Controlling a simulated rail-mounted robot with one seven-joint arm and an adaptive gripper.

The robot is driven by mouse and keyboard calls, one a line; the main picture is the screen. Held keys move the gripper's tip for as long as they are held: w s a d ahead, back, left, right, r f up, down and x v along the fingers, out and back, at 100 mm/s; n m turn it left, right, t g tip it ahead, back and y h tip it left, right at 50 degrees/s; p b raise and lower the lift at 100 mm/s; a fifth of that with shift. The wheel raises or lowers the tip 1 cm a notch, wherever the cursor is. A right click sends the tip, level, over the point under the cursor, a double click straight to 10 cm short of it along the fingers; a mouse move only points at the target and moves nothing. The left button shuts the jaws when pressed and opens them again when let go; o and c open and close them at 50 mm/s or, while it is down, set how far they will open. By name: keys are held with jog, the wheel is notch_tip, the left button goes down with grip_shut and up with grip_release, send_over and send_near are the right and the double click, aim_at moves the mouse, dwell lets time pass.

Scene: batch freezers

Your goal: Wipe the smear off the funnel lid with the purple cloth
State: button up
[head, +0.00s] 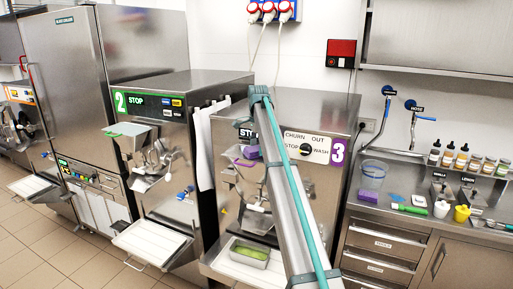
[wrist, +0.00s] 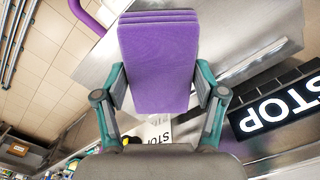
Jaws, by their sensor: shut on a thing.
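The purple cloth (wrist: 158,62), a folded pad, fills the middle of the wrist view. My gripper (wrist: 160,85) is shut on it, one teal-and-grey finger at each side. A shiny metal surface (wrist: 262,30) lies beyond the cloth, possibly the funnel lid; I cannot tell whether the cloth touches it. In the head view, my arm hides most of the gripper area in front of machine 3 (head: 337,152). A small purple patch (head: 245,163) shows left of the arm; I cannot tell whether it is cloth or lid. No smear can be made out.
A purple curved bar (wrist: 88,15) is close by at upper left in the wrist view. Machine 2 (head: 185,92) stands to the left. A metal pan with green contents (head: 249,252) sits below machine 3's spout. The right counter (head: 425,226) holds bottles, a purple block (head: 372,171) and tools.

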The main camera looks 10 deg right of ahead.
notch_tip(320, 180, up, 4)
jog(key=shift+w+a+p, duration=0.1)
jog(key=shift+p, duration=0.3)
jog(key=shift+r, duration=2.1)
